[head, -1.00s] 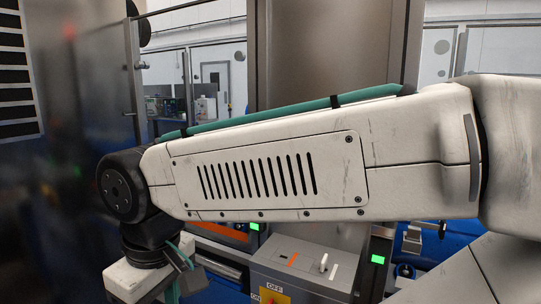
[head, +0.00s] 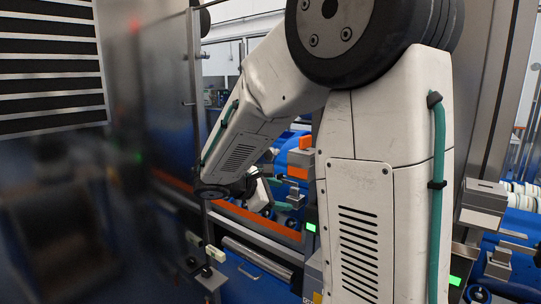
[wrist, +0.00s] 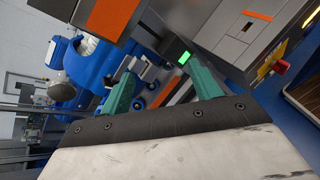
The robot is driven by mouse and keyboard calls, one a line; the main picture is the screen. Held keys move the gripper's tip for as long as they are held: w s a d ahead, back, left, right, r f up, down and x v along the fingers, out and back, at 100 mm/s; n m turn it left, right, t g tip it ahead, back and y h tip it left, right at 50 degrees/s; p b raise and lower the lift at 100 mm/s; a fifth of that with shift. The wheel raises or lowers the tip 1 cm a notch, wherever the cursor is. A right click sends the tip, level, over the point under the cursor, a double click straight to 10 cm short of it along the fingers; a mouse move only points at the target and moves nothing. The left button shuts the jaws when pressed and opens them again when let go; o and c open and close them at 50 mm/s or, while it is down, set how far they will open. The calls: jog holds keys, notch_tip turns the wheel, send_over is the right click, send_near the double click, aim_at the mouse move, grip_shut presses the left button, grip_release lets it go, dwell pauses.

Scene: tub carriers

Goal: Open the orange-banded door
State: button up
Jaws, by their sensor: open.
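An orange band (head: 262,225) runs along the lower edge of a framed opening or clear door in the head view. I cannot tell whether that door is shut or ajar. A block with an orange face (head: 306,142) stands behind it, right of my forearm. My gripper (wrist: 163,74) shows two teal fingers, spread apart with nothing between them. Beyond them in the wrist view lies an orange strip (wrist: 180,91) beside a green lamp (wrist: 184,58). An orange-faced block (wrist: 110,15) is close by at the top. In the head view my gripper is mostly hidden by the wrist.
A shiny dark panel (head: 155,110) fills the left. Blue machinery stands behind the frame. A steel post (head: 500,90) and a grey bracket (head: 484,203) are at the right. A grey panel with an orange mark (wrist: 257,15) is close at the upper right of the wrist view.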

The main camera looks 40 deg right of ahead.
aim_at(269, 154)
jog(key=w+d+r+n+t+h, duration=0.2)
jog(key=w+r+n+t, duration=0.15)
jog(key=w, duration=0.25)
jog(key=w+d+r+n+t+h, duration=0.2)
jog(key=w+n+h, duration=0.1)
jog(key=w+n, duration=0.3)
jog(key=shift+m+t, duration=0.25)
jog(key=x, duration=0.7)
jog(key=shift+w, duration=0.35)
jog(key=shift+r, duration=0.1)
